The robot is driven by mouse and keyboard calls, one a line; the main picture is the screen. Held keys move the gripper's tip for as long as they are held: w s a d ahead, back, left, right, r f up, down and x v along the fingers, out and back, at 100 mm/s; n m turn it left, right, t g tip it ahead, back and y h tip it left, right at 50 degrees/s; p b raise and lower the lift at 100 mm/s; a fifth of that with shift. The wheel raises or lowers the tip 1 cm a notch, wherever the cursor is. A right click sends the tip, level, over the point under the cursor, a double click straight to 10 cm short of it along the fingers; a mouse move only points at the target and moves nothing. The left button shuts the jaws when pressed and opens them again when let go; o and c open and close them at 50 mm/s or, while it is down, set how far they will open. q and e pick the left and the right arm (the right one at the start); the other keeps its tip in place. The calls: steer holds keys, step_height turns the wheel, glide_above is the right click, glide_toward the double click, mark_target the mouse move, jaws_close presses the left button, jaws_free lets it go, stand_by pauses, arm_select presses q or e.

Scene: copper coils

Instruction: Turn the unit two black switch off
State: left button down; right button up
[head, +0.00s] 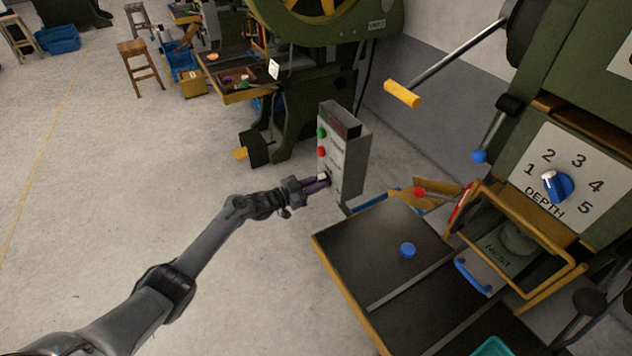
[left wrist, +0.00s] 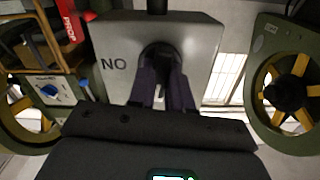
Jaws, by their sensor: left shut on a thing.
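A grey control box (head: 352,165) stands on a post in the middle of the head view. Its face carries a green button (head: 321,132), a red button (head: 321,152) and, lower down, a black switch that my gripper mostly covers. My left gripper (head: 322,182) reaches it from the left and is shut on the switch. In the left wrist view, the fingers (left wrist: 162,80) close around the black switch (left wrist: 160,50) on a grey panel (left wrist: 195,45) lettered "NO". The switch's exact setting is hidden by the fingers. My right gripper is out of view.
A green press with a depth dial (head: 557,186) and a dark worktable (head: 375,240) stand right of the box. A blue knob-like piece (head: 407,250) lies on that table. Another green press (head: 305,100) stands behind. The floor left of the box is clear.

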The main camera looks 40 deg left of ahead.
arm_select(q)
steer(key=shift+n, duration=0.9)
steer(key=c, duration=1)
jaws_free()
steer(key=shift+c, duration=0.2)
steer(key=shift+s, duration=0.1)
steer(key=p+v, duration=0.3)
steer(key=v, duration=0.7)
steer(key=shift+s+a+p, duration=0.2)
steer(key=shift+s+p, duration=0.1)
steer(key=shift+p, duration=0.1)
